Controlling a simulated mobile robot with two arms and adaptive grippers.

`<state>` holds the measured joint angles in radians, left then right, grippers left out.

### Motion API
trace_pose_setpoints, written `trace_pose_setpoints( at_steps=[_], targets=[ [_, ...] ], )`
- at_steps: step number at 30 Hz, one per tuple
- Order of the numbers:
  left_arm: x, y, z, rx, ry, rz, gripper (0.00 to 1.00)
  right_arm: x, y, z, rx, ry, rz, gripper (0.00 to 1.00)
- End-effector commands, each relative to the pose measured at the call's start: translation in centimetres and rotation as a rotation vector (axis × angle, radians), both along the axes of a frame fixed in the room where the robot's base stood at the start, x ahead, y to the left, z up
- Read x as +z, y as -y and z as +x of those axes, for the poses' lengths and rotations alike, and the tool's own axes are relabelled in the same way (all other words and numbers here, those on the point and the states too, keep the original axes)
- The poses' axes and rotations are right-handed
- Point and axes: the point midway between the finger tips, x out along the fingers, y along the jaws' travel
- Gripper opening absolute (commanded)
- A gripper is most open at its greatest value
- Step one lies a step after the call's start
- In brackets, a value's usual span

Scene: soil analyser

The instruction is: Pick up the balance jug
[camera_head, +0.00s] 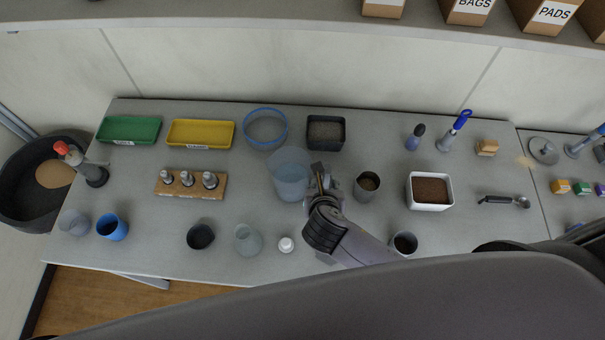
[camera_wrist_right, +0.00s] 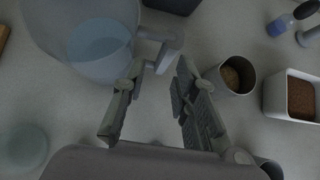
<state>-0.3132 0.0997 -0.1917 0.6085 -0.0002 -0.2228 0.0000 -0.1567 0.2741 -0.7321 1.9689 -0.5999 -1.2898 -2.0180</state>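The jug (camera_head: 289,180) is a large translucent bluish vessel standing upright on the grey table near the middle. In the right wrist view the jug (camera_wrist_right: 88,40) fills the upper left, and its handle (camera_wrist_right: 166,42) sticks out to the right. My right gripper (camera_head: 318,180) is right beside the jug, on its handle side. In the wrist view the right gripper (camera_wrist_right: 158,75) is open, with a clear gap between its fingers. The handle lies just beyond the fingertips, and I cannot tell whether they touch it. My left gripper is not in view.
A grey cup (camera_head: 367,186) stands close to the right of the gripper, with a white soil tray (camera_head: 429,191) beyond. A black tray (camera_head: 326,132) and blue-rimmed sieve (camera_head: 265,128) stand behind. A pale beaker (camera_head: 247,239) and small white-capped item (camera_head: 286,244) are in front.

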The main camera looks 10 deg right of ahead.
Motion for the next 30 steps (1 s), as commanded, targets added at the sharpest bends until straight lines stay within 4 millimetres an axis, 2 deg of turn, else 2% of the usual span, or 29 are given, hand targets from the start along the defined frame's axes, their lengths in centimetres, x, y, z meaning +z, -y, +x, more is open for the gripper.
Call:
trace_pose_setpoints(
  at_steps=[4, 10, 13, 23, 30],
  targets=[
    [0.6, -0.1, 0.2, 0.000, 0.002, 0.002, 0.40, -2.0, 0.7, 2.2, -0.003, 0.000, -0.001, 0.27],
    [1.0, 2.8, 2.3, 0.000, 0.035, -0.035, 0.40, -3.8, 1.1, 3.7, -0.001, 0.000, 0.000, 0.27],
    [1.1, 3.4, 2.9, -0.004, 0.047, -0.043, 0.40, -4.0, 1.2, 4.0, -0.001, 0.001, 0.001, 0.27],
    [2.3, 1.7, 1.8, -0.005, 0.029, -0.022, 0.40, -6.6, 2.3, 6.4, -0.002, 0.000, -0.001, 0.27],
    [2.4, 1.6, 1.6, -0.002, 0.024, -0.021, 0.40, -7.8, 2.6, 7.3, -0.001, -0.001, 0.000, 0.27]
  ],
)
